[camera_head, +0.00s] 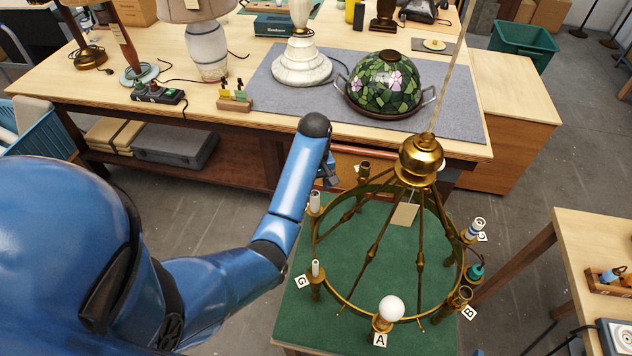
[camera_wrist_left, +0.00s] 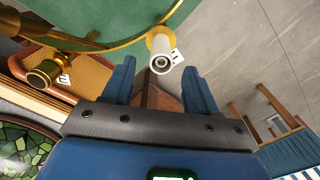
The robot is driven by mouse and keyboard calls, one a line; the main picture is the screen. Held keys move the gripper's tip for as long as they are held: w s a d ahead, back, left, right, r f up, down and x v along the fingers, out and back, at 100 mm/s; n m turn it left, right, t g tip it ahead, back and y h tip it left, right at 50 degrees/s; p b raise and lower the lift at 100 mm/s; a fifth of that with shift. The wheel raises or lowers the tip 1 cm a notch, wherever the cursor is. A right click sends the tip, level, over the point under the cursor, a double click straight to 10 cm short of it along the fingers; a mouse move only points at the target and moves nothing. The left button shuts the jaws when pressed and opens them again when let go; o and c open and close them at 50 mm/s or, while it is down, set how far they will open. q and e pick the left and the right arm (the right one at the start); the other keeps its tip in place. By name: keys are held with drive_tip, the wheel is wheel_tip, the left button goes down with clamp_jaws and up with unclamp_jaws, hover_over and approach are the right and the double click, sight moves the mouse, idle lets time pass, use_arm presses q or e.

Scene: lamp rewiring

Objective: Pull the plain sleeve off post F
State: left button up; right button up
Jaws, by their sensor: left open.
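The brass chandelier (camera_head: 419,160) hangs over a green mat, with upright posts around its ring. A plain white sleeve (camera_head: 315,202) stands on the ring's left-hand post, which I take for post F; no tag is readable there. In the left wrist view a plain white sleeve (camera_wrist_left: 160,48) with a partly legible tag shows end-on, between the finger lines and just beyond the tips. My left gripper (camera_wrist_left: 157,68) is open and empty. In the head view the left gripper (camera_head: 327,172) is partly hidden by my arm, close to the ring's upper left. My right gripper is not in view.
Post A carries a round white bulb (camera_head: 391,308). An empty brass socket (camera_wrist_left: 42,72) stands beside the plain sleeve in the wrist view. The workbench (camera_head: 110,85) behind holds lamps and a stained-glass shade (camera_head: 384,85).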

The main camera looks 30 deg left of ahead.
sight(315, 201)
use_arm(q)
wheel_tip(315, 201, down, 7)
drive_tip(key=shift+p, duration=0.85)
drive_tip(key=shift+a+f, duration=0.15)
drive_tip(key=shift+f, duration=0.45)
drive_tip(key=c, duration=1)
clamp_jaws()
drive_tip(key=shift+r, duration=0.15)
drive_tip(key=shift+r+p, duration=2.55)
drive_tip(key=shift+p, duration=0.15)
wheel_tip(315, 201, up, 2)
drive_tip(key=shift+r, duration=1.35)
